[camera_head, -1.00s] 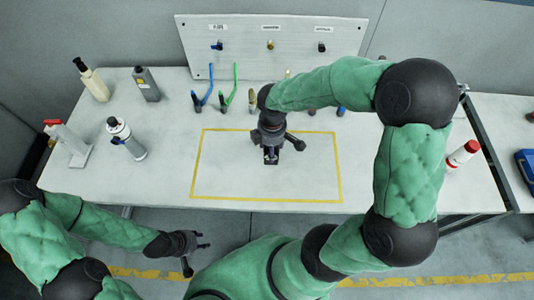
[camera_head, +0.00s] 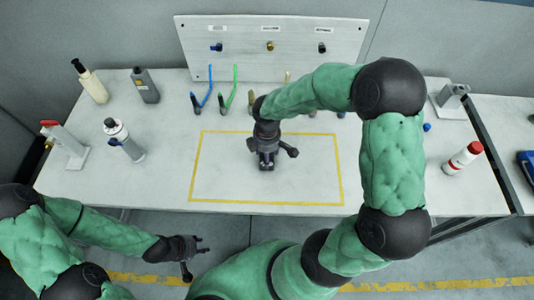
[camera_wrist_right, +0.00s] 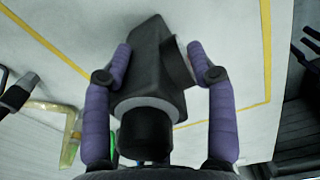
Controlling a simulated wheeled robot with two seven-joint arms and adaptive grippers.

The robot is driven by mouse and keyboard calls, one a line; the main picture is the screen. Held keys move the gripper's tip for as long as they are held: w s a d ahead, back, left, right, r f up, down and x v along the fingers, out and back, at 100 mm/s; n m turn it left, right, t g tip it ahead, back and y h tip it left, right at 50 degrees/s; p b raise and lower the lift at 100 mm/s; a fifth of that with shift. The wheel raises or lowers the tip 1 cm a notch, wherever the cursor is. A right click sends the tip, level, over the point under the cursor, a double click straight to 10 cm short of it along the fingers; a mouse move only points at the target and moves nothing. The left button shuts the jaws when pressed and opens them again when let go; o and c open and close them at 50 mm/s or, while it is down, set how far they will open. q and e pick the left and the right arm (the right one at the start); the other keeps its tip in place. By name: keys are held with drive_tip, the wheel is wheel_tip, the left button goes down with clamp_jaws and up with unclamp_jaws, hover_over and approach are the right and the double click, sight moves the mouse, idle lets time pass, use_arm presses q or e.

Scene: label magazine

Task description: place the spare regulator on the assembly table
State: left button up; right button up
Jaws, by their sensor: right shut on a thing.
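My right gripper (camera_wrist_right: 165,75) is shut on a dark grey, blocky regulator (camera_wrist_right: 146,75) with a pale collar and a black round knob, one finger on each side of it. In the head view the right gripper (camera_head: 268,158) is over the yellow-outlined area of the white assembly table (camera_head: 225,178), and the regulator is mostly hidden there. Whether it touches the tabletop I cannot tell. My left gripper (camera_head: 195,257) is open and empty, in front of the table's near edge.
Bottles (camera_head: 124,140) and a white stand (camera_head: 65,145) occupy the table's left side. A board (camera_head: 240,58) with small fittings stands at the back, with blue and green tools before it. A red-capped bottle (camera_head: 463,158) is at right. The outlined area looks otherwise clear.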

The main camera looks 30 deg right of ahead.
drive_tip(key=o, duration=1.5)
wheel_tip(320, 180, up, 12)
drive_tip(key=p, duration=0.3)
drive_tip(key=shift+r, duration=0.1)
